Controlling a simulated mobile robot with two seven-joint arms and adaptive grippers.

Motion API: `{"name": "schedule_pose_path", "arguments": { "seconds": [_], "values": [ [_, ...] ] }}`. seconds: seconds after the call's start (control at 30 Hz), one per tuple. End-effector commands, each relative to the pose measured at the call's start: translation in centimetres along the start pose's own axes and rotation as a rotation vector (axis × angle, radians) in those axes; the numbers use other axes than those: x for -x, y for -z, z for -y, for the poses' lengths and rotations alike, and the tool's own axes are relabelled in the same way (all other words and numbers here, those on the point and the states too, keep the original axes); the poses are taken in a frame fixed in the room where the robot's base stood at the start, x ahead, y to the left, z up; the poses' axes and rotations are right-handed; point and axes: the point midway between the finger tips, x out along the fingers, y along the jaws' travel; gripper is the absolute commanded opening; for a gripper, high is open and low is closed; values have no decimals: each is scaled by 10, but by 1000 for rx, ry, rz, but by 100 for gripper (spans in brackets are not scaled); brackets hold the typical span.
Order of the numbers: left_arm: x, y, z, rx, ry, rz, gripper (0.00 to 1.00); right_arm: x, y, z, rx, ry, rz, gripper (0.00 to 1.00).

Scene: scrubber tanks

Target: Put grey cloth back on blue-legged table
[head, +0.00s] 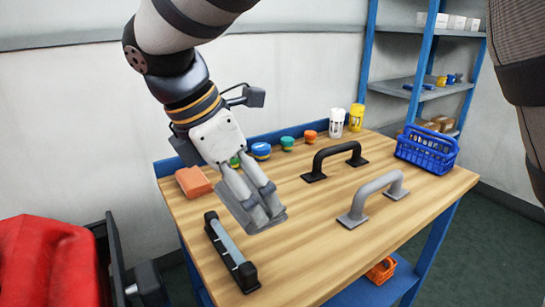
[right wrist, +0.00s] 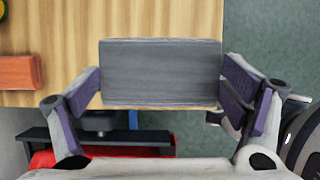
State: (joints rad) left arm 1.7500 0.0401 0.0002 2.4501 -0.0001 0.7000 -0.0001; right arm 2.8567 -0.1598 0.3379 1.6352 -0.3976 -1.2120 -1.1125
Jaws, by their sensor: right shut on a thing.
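My right gripper (head: 262,202) reaches in from the top of the head view and is shut on the grey cloth (head: 243,211). In the right wrist view, the cloth (right wrist: 160,75) is a flat grey slab pinched between both finger pads (right wrist: 160,88). The cloth hangs in the air over the left part of the wooden top of the blue-legged table (head: 320,260). Whether it touches anything below is hard to tell. My left gripper is not in view.
A black-ended grey bar handle (head: 230,252) lies near the cloth. An orange block (head: 193,181), small round tubs, a black handle (head: 335,158), a grey handle (head: 373,198) and a blue basket (head: 427,150) stand on the table. A red item (head: 48,260) is at lower left.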

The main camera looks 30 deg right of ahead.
Motion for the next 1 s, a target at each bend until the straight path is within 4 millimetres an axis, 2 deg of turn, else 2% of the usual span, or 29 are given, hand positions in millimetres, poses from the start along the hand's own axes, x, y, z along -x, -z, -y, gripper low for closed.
{"name": "schedule_pose_path", "arguments": {
  "seconds": [0.1, 0.27, 0.33, 0.53, 0.6, 0.7, 0.8, 1.0],
  "values": [
    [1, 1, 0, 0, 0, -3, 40, -25, -25, -15, -5, 1, -1, 65],
    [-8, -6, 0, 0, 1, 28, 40, -70, -54, -38, -1, 9, -2, 65],
    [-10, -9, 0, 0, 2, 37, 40, -88, -57, -43, 1, 9, -1, 65],
    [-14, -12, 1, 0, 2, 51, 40, -116, -65, -53, -1, 5, -1, 65],
    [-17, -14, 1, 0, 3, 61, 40, -132, -68, -57, -1, 7, -1, 65],
    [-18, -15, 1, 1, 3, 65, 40, -150, -62, -58, 1, 5, 1, 65],
    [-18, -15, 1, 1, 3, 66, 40, -158, -59, -58, -1, -1, 2, 65],
    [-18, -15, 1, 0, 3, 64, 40, -158, -59, -58, -3, -4, 1, 65]
  ]
}}
